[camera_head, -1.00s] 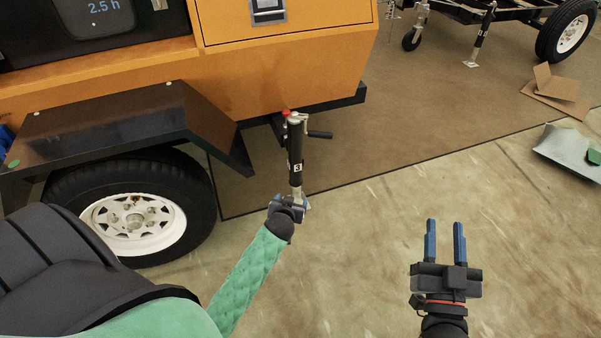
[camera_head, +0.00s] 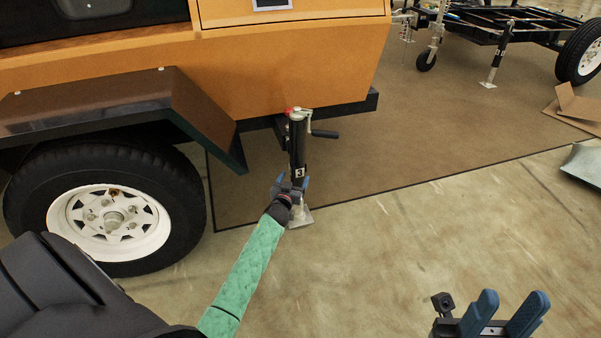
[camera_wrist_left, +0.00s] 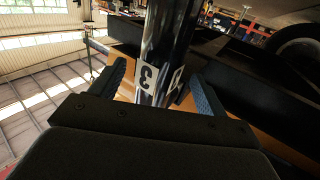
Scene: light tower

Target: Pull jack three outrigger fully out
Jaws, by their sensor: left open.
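My left gripper (camera_head: 291,182) is at the lower part of the tube, just under the label. In the left wrist view the jack tube (camera_wrist_left: 163,50) stands between its two blue, spread fingers (camera_wrist_left: 160,90). My right gripper (camera_head: 507,310) is open and empty at the lower right, over bare floor. The outrigger beam behind the jack is mostly hidden.
The orange trailer body (camera_head: 290,60) fills the upper left, with a black fender (camera_head: 110,100) and wheel (camera_head: 110,215) beside my left arm. Another trailer's jack (camera_head: 497,55) stands far right. Cardboard (camera_head: 575,105) lies at the right. The floor right of the jack is clear.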

